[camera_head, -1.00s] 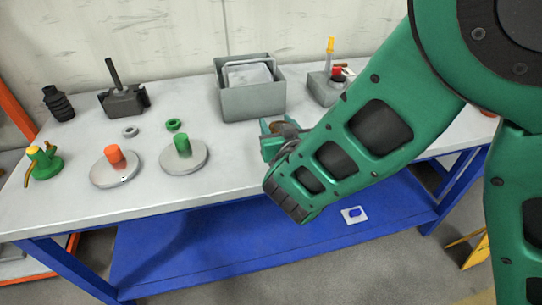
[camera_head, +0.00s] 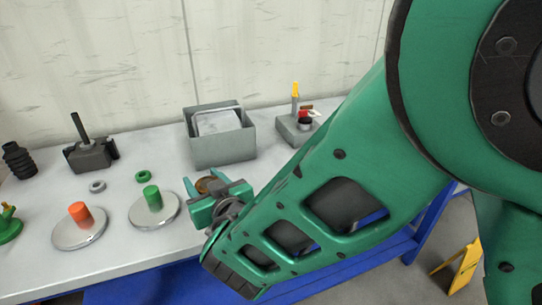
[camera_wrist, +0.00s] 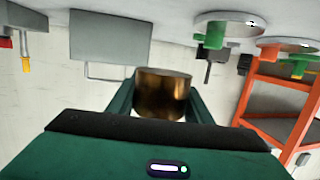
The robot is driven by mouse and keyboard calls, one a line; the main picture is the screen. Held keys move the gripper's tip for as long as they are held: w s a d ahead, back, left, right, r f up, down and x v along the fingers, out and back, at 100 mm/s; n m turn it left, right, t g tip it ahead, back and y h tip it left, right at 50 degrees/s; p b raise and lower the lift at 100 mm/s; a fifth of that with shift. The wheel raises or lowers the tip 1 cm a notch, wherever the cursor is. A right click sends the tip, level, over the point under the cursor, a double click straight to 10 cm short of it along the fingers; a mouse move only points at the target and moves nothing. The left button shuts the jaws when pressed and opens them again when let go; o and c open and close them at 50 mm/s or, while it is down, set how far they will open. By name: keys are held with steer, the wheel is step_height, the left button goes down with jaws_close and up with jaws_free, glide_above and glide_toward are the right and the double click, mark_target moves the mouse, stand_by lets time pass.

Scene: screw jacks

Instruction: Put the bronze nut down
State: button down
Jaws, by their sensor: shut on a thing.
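The bronze nut (camera_head: 206,184) is held between the two green fingers of my gripper (camera_head: 203,183). It also shows large and shiny in the wrist view (camera_wrist: 162,94), with a finger on each side. In the head view my gripper is over the table (camera_head: 120,260), in front of the grey bin and right of the disc with the green post. The nut appears clear of the tabletop, but its height is hard to tell. My arm hides the table to the right.
A disc with a green post (camera_head: 152,198) and one with an orange post (camera_head: 80,217) stand left of my gripper. A green ring (camera_head: 143,176) and grey ring (camera_head: 97,186) lie behind them. The grey bin (camera_head: 224,152) and dark vise (camera_head: 90,155) stand further back.

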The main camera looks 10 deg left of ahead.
steer(key=w+d+f, duration=0.1)
steer(key=w+f, duration=0.1)
steer(key=w, duration=0.1)
steer(key=w+d+f, duration=0.2)
steer(key=w, duration=0.1)
steer(key=w+d+f, duration=0.1)
steer(key=w+f, duration=0.1)
steer(key=w, duration=0.2)
steer(key=shift+d+f, duration=0.15)
steer(key=shift+d, duration=0.25)
steer(key=shift+f, duration=1.8)
steer(key=shift+f, duration=0.2)
steer(key=c, duration=0.9)
jaws_free()
steer(key=shift+s, duration=0.1)
